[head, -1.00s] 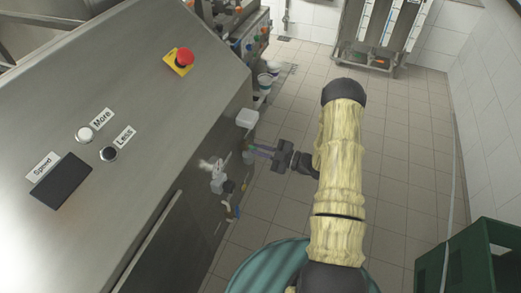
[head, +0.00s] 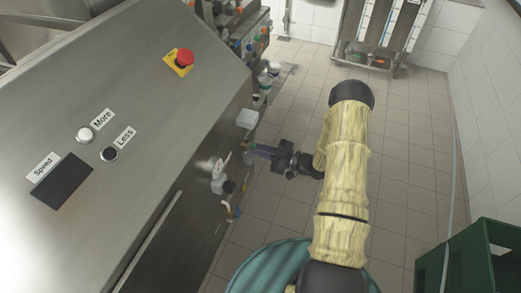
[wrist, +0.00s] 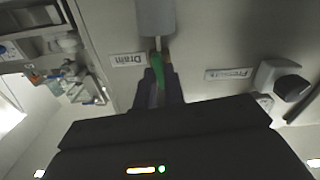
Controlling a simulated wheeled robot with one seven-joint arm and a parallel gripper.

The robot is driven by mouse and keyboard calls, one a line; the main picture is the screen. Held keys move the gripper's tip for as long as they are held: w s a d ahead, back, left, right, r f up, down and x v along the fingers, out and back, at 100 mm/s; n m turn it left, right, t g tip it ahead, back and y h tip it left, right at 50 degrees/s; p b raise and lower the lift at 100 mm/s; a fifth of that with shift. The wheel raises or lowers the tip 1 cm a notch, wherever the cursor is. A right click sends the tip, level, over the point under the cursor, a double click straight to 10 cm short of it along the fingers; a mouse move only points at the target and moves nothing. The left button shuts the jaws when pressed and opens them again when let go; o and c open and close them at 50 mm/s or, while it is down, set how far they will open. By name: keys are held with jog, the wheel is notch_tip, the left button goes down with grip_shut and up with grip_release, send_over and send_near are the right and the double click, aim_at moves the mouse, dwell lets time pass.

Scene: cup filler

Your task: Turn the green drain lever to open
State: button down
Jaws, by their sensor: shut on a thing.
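The green drain lever (wrist: 161,70) shows in the wrist view, under a grey fitting (wrist: 155,18) and beside the "Drain" label (wrist: 128,60). My gripper (wrist: 160,92) is shut on the lever, with one finger on each side of it. In the head view my gripper (head: 262,151) reaches left to the side of the steel machine (head: 130,120). There the lever is mostly hidden by the fingers.
A "Pressure" label (wrist: 229,74) and a black knob (wrist: 291,88) are beside the lever. A red emergency button (head: 184,58) is on the machine's top panel. A green crate (head: 480,262) stands at the lower right. The tiled floor (head: 405,150) between is clear.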

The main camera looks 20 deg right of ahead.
jog(key=shift+m, duration=0.8)
jog(key=c, duration=1.5)
grip_release()
jog(key=b+v, duration=0.2)
jog(key=v, duration=1.5)
jog(key=shift+s+d, duration=0.1)
jog(key=shift+d, duration=0.05)
